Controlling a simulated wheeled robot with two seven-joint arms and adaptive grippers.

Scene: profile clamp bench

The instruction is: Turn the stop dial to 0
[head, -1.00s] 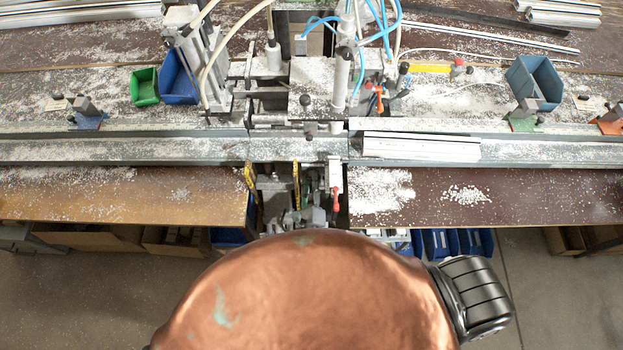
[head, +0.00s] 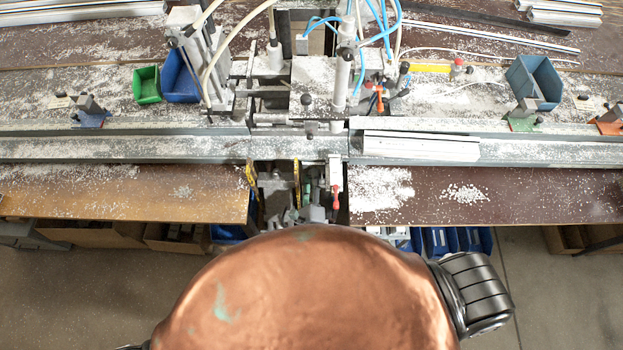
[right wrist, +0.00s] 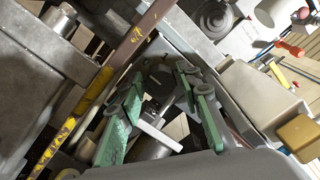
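My right gripper (right wrist: 161,78) shows in the right wrist view with its two green-patched fingers apart. A dark part and a metal cylinder (right wrist: 150,148) show between the fingers; I cannot tell whether the fingers touch them. In the head view the right gripper (head: 303,203) is small and partly hidden in the gap at the front middle of the bench. I cannot make out the stop dial or its marks for sure. A round grey ringed part (right wrist: 215,18) lies beyond the fingertips in the right wrist view. My left gripper is not in view.
A yellow-marked bar (right wrist: 85,100) runs close left of the fingers. A red-handled clamp (head: 336,190) stands right of the gap. A long rail (head: 120,149) crosses the bench, with a pale profile (head: 420,147) on it. My copper-coloured body hides the lower middle.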

